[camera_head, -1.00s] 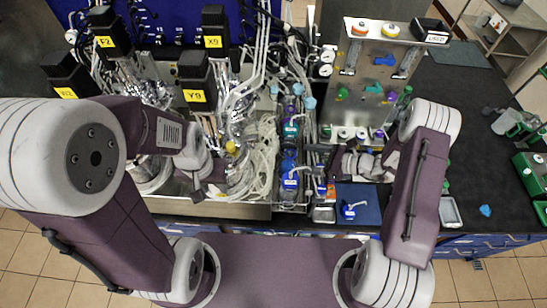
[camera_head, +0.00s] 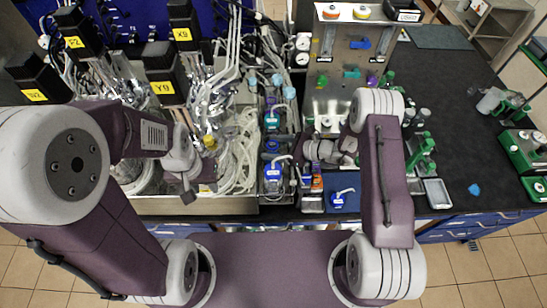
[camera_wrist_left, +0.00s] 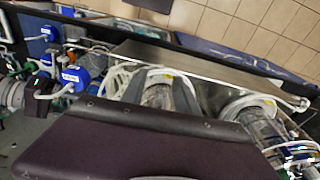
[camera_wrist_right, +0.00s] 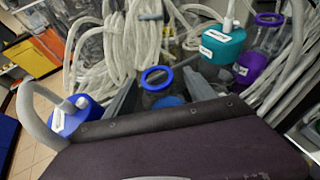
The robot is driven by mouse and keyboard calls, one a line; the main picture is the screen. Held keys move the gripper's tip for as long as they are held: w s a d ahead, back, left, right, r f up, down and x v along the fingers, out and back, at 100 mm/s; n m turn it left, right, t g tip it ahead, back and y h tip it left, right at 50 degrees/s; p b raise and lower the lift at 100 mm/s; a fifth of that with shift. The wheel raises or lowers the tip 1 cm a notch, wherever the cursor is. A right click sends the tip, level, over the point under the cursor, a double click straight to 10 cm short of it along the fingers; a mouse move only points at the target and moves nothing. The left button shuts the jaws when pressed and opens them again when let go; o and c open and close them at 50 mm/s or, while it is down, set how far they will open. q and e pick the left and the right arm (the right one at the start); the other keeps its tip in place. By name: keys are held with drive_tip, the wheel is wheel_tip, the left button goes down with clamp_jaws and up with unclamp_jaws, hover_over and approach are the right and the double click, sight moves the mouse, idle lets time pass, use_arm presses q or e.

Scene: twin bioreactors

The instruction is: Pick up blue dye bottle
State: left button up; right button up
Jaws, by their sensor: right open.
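A blue bottle with a white label and white spout (camera_head: 273,175) stands in the row beside the metal vessels; it also shows at the left of the right wrist view (camera_wrist_right: 82,112). A clear bottle with a blue collar (camera_wrist_right: 157,78) stands behind it, between my right fingers in that view. Another blue spouted bottle (camera_head: 340,199) stands on a blue mat. I cannot tell which is the dye bottle. My right gripper (camera_head: 304,150) is open and empty, right of the row. My left gripper (camera_head: 187,196) is by the metal vessels; its fingers (camera_wrist_left: 160,92) look apart and empty.
A teal bottle (camera_wrist_right: 222,45) and a purple bottle (camera_wrist_right: 248,66) stand close beside the collared bottle. Pale tubing (camera_head: 240,150) crowds the vessels on the left. A metal stand (camera_head: 345,80) rises behind. The dark bench (camera_head: 460,120) has free room at the right.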

drive_tip(key=shift+a, duration=0.3)
clamp_jaws()
drive_tip(key=shift+s, duration=0.15)
